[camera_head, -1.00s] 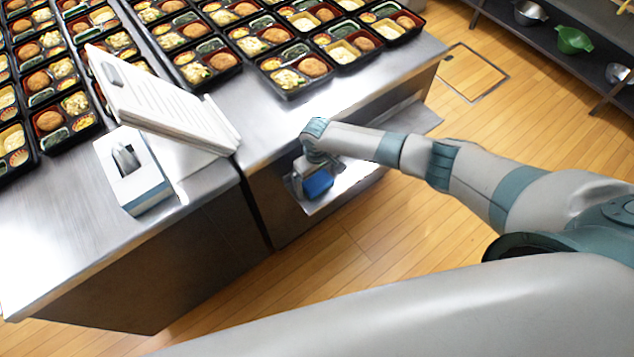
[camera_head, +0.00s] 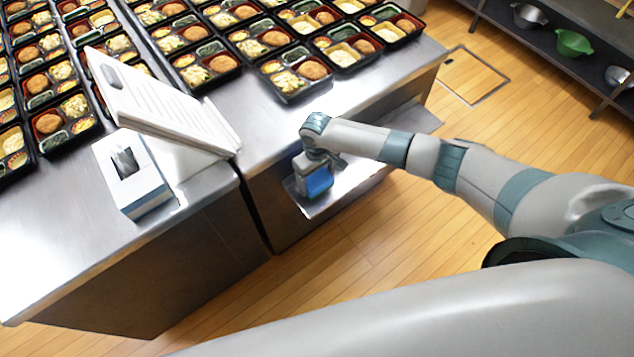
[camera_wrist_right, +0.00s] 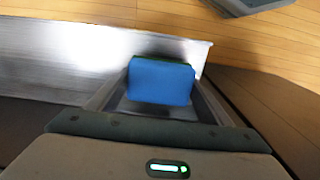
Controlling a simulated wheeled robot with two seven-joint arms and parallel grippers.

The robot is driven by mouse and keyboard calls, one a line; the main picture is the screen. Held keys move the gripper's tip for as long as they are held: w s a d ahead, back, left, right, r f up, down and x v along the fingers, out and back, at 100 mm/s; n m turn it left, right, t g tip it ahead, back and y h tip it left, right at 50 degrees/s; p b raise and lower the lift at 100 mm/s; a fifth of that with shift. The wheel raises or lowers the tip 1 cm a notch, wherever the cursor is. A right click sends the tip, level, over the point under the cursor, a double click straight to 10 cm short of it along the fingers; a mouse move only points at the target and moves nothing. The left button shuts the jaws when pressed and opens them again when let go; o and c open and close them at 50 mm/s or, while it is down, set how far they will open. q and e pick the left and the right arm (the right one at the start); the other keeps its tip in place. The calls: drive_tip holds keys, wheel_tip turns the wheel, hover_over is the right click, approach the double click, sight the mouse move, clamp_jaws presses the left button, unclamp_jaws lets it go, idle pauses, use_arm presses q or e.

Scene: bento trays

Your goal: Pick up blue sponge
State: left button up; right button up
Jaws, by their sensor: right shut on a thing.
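The blue sponge (camera_head: 319,184) is at the lower metal shelf (camera_head: 345,190) under the counter's right part. In the right wrist view the sponge (camera_wrist_right: 160,82) sits between the two fingers, blue face toward the camera, with a thin dark green edge along its top. My right gripper (camera_head: 314,178) reaches down past the counter edge and is shut on the sponge; its fingers also show in the wrist view (camera_wrist_right: 160,92). I cannot tell whether the sponge is clear of the shelf. My left gripper is not in view.
The steel counter (camera_head: 265,125) overhangs the shelf close to my right wrist. Many filled bento trays (camera_head: 290,80) cover its far side. A white slanted board (camera_head: 155,95) and a white-blue box (camera_head: 130,170) stand to the left. Wooden floor (camera_head: 400,245) is open in front.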

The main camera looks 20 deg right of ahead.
drive_tip(key=shift+r, duration=0.7)
drive_tip(key=s+d+r+b, duration=0.2)
drive_tip(key=s+d+r, duration=0.5)
drive_tip(key=s+d, duration=0.1)
drive_tip(key=shift+s, duration=0.3)
drive_tip(key=shift+o, duration=0.6)
drive_tip(key=shift+a, duration=0.1)
drive_tip(key=s+a+r+m+b, duration=0.1)
drive_tip(key=r, duration=0.6)
drive_tip(key=s+a+r+m+b, duration=0.1)
drive_tip(key=r, duration=0.7)
drive_tip(key=s+a+r+m+b, duration=0.1)
drive_tip(key=r+m, duration=0.1)
drive_tip(key=r, duration=0.6)
drive_tip(key=shift+a+r, duration=0.15)
drive_tip(key=shift+a, duration=0.2)
